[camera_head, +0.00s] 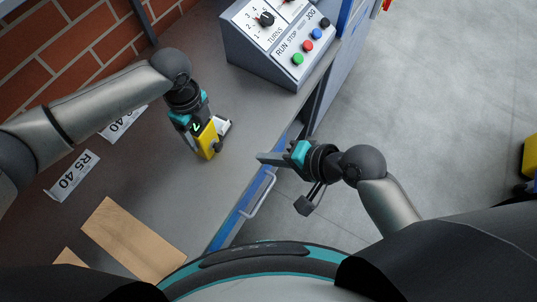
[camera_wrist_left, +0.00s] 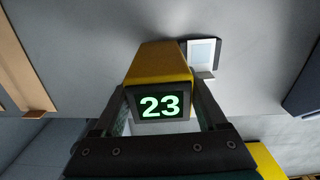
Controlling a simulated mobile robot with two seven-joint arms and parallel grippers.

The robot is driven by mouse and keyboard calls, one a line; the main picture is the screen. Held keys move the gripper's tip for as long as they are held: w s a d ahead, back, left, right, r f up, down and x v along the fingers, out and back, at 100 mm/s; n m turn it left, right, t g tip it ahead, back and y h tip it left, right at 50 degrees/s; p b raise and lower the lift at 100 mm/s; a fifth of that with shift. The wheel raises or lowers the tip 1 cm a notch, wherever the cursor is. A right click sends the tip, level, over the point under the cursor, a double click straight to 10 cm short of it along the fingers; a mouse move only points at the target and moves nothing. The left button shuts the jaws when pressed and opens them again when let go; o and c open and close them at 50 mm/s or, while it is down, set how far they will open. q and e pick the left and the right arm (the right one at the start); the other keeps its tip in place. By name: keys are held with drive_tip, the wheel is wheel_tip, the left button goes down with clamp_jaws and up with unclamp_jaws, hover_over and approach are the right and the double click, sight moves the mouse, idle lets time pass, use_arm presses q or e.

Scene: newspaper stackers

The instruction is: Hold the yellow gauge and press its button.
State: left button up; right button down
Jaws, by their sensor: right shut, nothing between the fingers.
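The yellow gauge (camera_head: 209,146) is at my left gripper (camera_head: 202,133), over the grey bench top in the head view. In the left wrist view the yellow gauge (camera_wrist_left: 160,66) lies between the fingers of my left gripper (camera_wrist_left: 158,98), which are shut on its sides. Its dark display reads 23 in green. A pale panel with a dark edge (camera_wrist_left: 203,52) shows beside its yellow body; I cannot make out a button. My right gripper (camera_head: 263,159) is shut and empty, to the right of the gauge and apart from it, near the bench's front edge.
A sloped control box (camera_head: 262,62) with a knob and coloured buttons stands at the bench's far end. Label sheets (camera_head: 74,176) and brown card (camera_head: 132,238) lie on the bench at left. A brick wall (camera_head: 60,50) is behind. Grey floor (camera_head: 440,110) is open at right.

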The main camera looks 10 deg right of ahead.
use_arm(q)
drive_tip(key=o, duration=0.4)
drive_tip(key=shift+a, duration=0.1)
drive_tip(key=shift+r, duration=0.1)
wheel_tip(320, 180, up, 12)
drive_tip(key=shift+f, duration=0.15)
idle(0.6)
